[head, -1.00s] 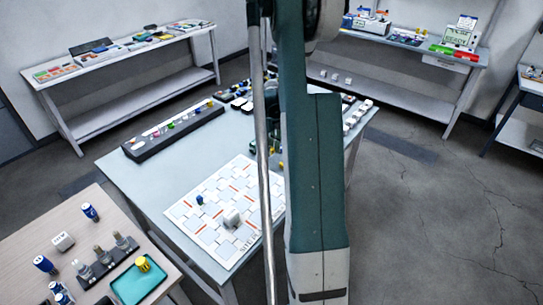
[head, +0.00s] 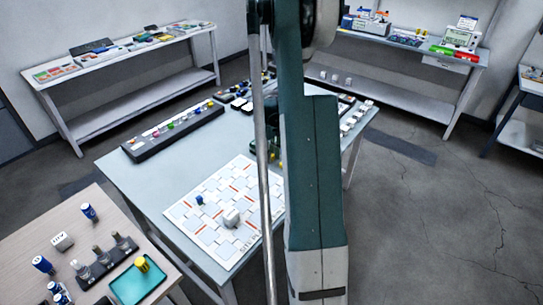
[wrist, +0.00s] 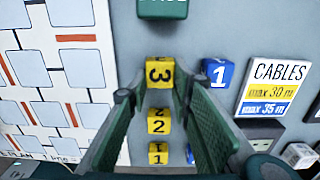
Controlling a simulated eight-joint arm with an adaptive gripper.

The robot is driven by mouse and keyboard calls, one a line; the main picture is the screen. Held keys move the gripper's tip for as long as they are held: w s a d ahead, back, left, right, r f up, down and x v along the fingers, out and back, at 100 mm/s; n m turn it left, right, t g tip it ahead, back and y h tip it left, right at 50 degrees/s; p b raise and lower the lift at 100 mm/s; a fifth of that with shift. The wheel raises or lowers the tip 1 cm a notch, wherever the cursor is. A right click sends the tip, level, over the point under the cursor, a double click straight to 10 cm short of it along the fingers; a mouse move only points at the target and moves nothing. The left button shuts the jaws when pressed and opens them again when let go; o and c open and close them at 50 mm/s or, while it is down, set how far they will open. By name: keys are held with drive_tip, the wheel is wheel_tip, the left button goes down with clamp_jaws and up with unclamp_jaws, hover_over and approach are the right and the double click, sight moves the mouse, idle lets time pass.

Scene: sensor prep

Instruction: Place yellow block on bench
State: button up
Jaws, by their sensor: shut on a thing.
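In the wrist view a yellow block (wrist: 160,72) marked "3" sits between the fingertips of my gripper (wrist: 158,85). The gripper is shut on it. Two smaller-looking yellow blocks, marked "2" (wrist: 159,121) and "1" (wrist: 158,153), show below it in the picture, between the fingers. The grey-blue bench top (wrist: 115,35) lies beneath; I cannot tell whether the held block touches it. In the head view the bench (head: 135,175) is in the middle, and my arm hides most of the gripper and blocks.
A blue block (wrist: 217,72) marked "1" and a CABLES sign (wrist: 272,88) lie right of the gripper. A green block (wrist: 163,8) is at the top. A printed site-plan sheet (wrist: 50,60) covers the left. A dark rack (head: 172,128) stands on the bench's far left.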

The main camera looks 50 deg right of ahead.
drive_tip(key=shift+f, duration=0.15)
drive_tip(key=o, duration=0.8)
wheel_tip(320, 180, up, 12)
drive_tip(key=p, duration=0.2)
drive_tip(key=shift+r, duration=0.2)
idle(0.5)
drive_tip(key=shift+a, duration=0.1)
